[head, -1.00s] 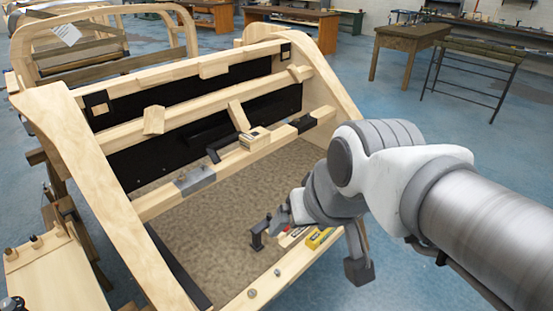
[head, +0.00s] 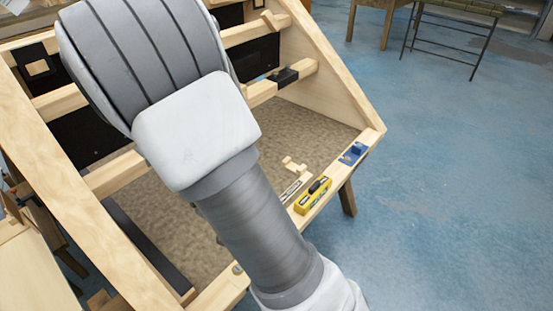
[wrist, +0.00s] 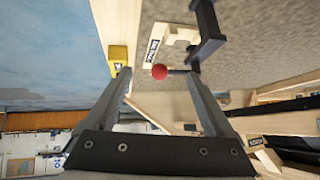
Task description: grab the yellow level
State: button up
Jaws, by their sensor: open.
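The yellow level (head: 313,196) lies on the front wooden rail (head: 333,182) of the bodyframe, right of my arm in the head view. It has a dark part on top. In the wrist view a yellow block (wrist: 118,53), apparently the level, shows just beyond my left fingertip. My gripper (wrist: 159,75) is open, with a wide gap between its fingers and nothing clearly held. The level lies off to the left of that gap.
A ruler-like strip (head: 296,188) and a small wooden piece (head: 294,164) lie beside the level. A blue tool (head: 354,152) sits farther along the rail. A dark bracket-like object (wrist: 207,35) and a red ball (wrist: 159,71) show near my fingertips.

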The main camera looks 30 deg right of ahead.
aim_at(309, 195)
jog(key=d+f+h+b, duration=0.1)
jog(key=d+f+b, duration=0.1)
jog(key=d, duration=0.3)
jog(key=d+f+m+h+b, duration=0.1)
jog(key=d+f+h+b, duration=0.1)
jog(key=d, duration=0.3)
jog(key=d+f+g+h+b, duration=0.1)
jog(key=d+f+h+b, duration=0.1)
jog(key=d, duration=0.4)
jog(key=shift+w+d+f+b, duration=0.1)
jog(key=shift+w+f+b, duration=0.25)
jog(key=shift+f, duration=0.5)
jog(key=b+x, duration=0.2)
jog(key=x, duration=0.2)
jog(key=shift+d+f, duration=0.1)
jog(key=shift+f, duration=0.15)
jog(key=shift+w+d, duration=0.25)
jog(key=shift+d, duration=0.05)
grip_shut()
